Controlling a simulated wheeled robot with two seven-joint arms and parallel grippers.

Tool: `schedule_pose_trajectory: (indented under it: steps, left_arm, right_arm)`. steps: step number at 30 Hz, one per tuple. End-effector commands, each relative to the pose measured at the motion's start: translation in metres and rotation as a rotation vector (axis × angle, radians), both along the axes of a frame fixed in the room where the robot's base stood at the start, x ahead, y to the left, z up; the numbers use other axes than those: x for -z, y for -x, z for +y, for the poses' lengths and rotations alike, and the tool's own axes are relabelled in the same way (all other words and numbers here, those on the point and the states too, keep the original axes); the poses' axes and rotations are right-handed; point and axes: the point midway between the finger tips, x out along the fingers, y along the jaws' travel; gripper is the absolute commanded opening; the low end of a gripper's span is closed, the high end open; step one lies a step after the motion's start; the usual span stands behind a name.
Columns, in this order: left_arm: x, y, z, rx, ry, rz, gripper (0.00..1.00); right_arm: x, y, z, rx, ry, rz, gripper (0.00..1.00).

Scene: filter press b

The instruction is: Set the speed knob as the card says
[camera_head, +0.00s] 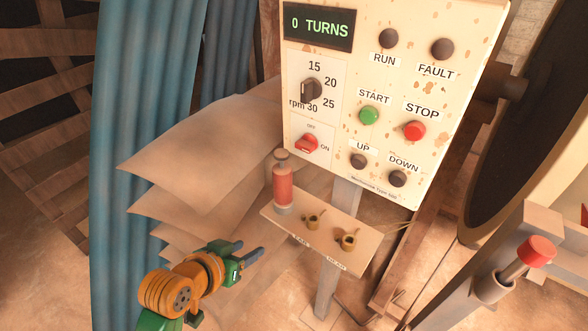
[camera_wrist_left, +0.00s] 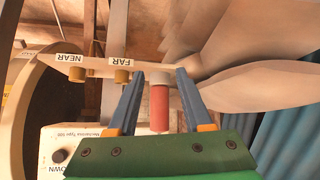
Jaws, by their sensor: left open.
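The speed knob (camera_head: 311,90) is a dark rotary knob on the cream control panel (camera_head: 340,28). Its white dial plate reads 15, 20, 25 and "rpm 30" around it. Its exact pointer setting is too small to tell. I cannot make out a card with a written speed. My left gripper (camera_head: 248,250) is open and empty, low and to the left of the panel, well below the knob. In the left wrist view its two blue fingers (camera_wrist_left: 160,73) are spread, with a red cylinder (camera_wrist_left: 159,105) showing between them. My right gripper is not in view.
A small shelf (camera_head: 320,232) below the panel holds the red cylinder (camera_head: 283,188) and two brass fittings (camera_head: 348,239), with FAR and NEAR labels. A red OFF/ON switch (camera_head: 307,143) sits below the dial. Brown sheets (camera_head: 205,140) and a blue curtain (camera_head: 140,110) stand left.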

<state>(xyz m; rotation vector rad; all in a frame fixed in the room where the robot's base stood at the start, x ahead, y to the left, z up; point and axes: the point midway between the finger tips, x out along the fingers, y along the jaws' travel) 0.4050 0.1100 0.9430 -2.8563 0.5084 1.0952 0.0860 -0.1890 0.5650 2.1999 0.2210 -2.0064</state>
Motion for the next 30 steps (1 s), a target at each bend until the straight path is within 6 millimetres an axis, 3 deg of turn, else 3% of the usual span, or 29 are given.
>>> schedule_pose_trajectory:
  steps: [3, 5, 6, 9, 12, 17, 24, 30]
  left_arm:
    - [-0.076, -0.05, -0.021, 0.069, 0.081, -0.21, 0.5]
    - [-0.121, -0.069, -0.032, 0.111, 0.126, -0.32, 0.5]
    - [-0.153, -0.079, -0.038, 0.139, 0.154, -0.394, 0.5]
    - [-0.226, -0.092, -0.053, 0.207, 0.215, -0.555, 0.5]
    - [-0.271, -0.093, -0.061, 0.251, 0.252, -0.649, 0.5]
    - [-0.288, -0.105, -0.073, 0.267, 0.27, -0.674, 0.5]
    - [-0.287, -0.142, -0.1, 0.266, 0.267, -0.673, 0.5]
    - [-0.284, -0.15, -0.105, 0.265, 0.264, -0.676, 0.5]
  right_arm:
    - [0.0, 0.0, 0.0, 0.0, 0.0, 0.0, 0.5]
    - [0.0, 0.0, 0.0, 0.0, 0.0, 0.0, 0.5]
    - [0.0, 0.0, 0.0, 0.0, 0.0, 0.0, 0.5]
    - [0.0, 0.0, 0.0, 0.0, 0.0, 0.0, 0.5]
    - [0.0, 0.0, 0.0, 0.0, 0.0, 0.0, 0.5]
    - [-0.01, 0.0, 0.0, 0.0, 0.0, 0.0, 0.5]
    - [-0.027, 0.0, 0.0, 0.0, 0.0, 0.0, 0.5]
    - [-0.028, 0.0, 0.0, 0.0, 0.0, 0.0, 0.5]
